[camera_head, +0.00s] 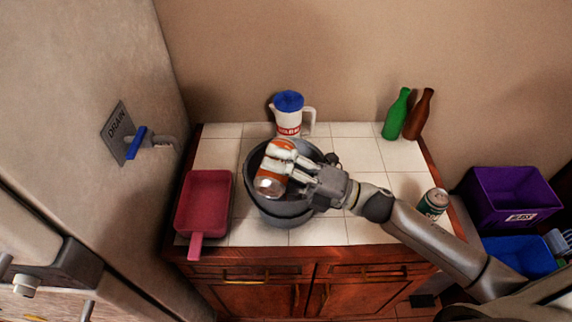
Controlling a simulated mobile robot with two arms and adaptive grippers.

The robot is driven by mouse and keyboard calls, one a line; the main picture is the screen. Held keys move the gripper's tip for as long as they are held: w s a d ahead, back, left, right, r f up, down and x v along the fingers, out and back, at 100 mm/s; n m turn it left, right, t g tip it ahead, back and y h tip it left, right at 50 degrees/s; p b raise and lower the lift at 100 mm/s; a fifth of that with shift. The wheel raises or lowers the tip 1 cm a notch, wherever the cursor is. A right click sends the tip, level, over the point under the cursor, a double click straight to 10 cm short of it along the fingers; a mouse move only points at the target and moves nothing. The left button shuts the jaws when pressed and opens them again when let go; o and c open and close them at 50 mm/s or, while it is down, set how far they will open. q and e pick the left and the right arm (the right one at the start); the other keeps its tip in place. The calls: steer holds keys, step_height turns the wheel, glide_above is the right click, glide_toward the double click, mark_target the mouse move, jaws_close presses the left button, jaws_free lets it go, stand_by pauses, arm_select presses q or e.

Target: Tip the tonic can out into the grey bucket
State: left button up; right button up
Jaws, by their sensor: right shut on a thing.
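An orange and white can with a silver end (269,186) is in my right gripper (286,167), whose fingers are shut around it. The can lies tilted over the mouth of the grey bucket (283,221), its silver end towards the front. I cannot read its label or see any contents coming out. The grey bucket stands on the white tiled counter, and the can and gripper hide part of its inside. A second can (433,204), green and pale, stands at the counter's right edge. My left gripper is not in view.
A red pan (204,200) lies left of the bucket. A white jug with a blue lid (289,113) stands behind it. Green (396,115) and brown (418,116) bottles stand at the back right. Purple (508,200) and blue (518,256) bins are right of the counter.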

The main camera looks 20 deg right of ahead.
mark_target(278, 143)
steer(key=shift+r+m+t+p, duration=0.35)
steer(key=shift+m+p, duration=0.3)
steer(key=shift+m, duration=0.25)
steer(key=shift+w+d+r+m+t+h+p, duration=0.1)
steer(key=shift+r+m+t+h+p, duration=0.2)
steer(key=shift+m+p, duration=0.5)
steer(key=shift+w+d+r+m+t+h+p, duration=0.1)
steer(key=shift+r+m+h+p, duration=0.1)
steer(key=shift+r+m+p, duration=0.4)
steer(key=shift+w+d+r+m+t+h+p, duration=0.15)
steer(key=shift+r+m+t+h+p, duration=0.1)
steer(key=shift+m+p, duration=0.6)
steer(key=shift+w+a+r+m+t+h+p, duration=0.1)
steer(key=shift+m+t+h+p, duration=0.15)
steer(key=shift+m+p, duration=0.6)
steer(key=shift+w+d+r+m+p, duration=0.2)
steer(key=shift+r+m+p, duration=0.2)
steer(key=shift+m+p, duration=0.55)
steer(key=shift+f, duration=0.1)
steer(key=shift+m+t+h, duration=0.25)
steer(key=shift+h, duration=0.05)
steer(key=shift+w+d+r+m+p, duration=0.15)
steer(key=shift+w+r+m+p, duration=0.1)
steer(key=shift+m+p, duration=0.3)
steer(key=shift+w+d+r+m+h, duration=0.15)
steer(key=shift+m+h, duration=0.25)
steer(key=shift+m, duration=0.45)
